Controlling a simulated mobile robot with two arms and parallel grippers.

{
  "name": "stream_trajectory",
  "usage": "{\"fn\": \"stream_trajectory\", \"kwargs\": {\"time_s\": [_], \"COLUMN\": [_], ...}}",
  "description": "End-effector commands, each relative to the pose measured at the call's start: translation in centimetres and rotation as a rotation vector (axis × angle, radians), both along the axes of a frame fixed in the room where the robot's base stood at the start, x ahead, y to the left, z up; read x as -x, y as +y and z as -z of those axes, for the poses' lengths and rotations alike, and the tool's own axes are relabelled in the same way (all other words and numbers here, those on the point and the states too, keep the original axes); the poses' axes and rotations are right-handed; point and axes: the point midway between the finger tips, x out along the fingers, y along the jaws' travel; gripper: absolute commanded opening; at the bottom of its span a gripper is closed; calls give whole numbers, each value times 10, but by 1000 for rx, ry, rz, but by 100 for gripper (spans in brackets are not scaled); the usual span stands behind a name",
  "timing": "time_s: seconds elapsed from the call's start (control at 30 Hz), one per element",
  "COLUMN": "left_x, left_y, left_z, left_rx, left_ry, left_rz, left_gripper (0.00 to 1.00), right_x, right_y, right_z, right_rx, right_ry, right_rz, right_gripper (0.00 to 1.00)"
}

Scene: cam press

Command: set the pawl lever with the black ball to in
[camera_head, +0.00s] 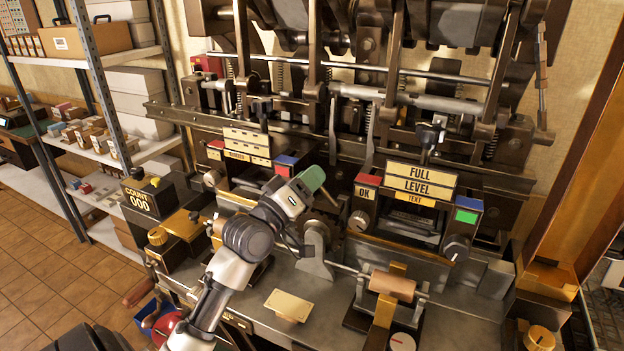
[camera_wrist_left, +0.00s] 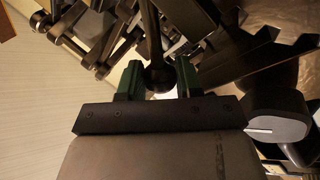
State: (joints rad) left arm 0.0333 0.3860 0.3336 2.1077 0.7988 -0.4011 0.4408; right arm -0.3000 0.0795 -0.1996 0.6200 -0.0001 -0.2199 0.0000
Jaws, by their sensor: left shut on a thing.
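My left gripper (camera_head: 313,179) reaches up over the middle of the bench in the head view, its green fingertip near the press front. In the left wrist view my left gripper (camera_wrist_left: 159,79) has its two green fingers on either side of a black ball (camera_wrist_left: 160,77) and is shut on it. The ball is the end of a dark pawl lever (camera_wrist_left: 150,32), whose shaft runs up from it in that view. In the head view the ball is hidden by the gripper, and I cannot tell which position the lever is in. My right gripper is not in view.
Two panels with yellow signs flank the gripper: the left sign (camera_head: 247,144) and the FULL LEVEL sign (camera_head: 421,181). A count box (camera_head: 139,199) stands left. A wooden roller (camera_head: 392,286) and a loose plate (camera_head: 288,305) are in front. Rods and dark levers crowd the space behind.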

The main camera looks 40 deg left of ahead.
Motion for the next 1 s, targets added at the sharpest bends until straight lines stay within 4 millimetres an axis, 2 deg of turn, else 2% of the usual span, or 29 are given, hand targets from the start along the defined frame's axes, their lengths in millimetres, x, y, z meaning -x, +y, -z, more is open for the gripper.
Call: {"fn": "stream_trajectory", "kwargs": {"time_s": [0.43,0.47,0.6,0.87,1.0], "left_x": [0,0,0,0,9], "left_y": [1,1,1,1,1], "left_z": [3,3,2,2,6], "left_rx": [13,13,12,11,11], "left_ry": [1,1,1,-1,0], "left_rz": [0,0,0,0,-1], "left_gripper": [0,38,59,59,59], "right_x": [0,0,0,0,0], "right_y": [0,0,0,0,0], "right_z": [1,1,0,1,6], "right_rx": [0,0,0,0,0], "right_ry": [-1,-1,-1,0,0], "right_rz": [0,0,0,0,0], "right_gripper": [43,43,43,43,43]}}
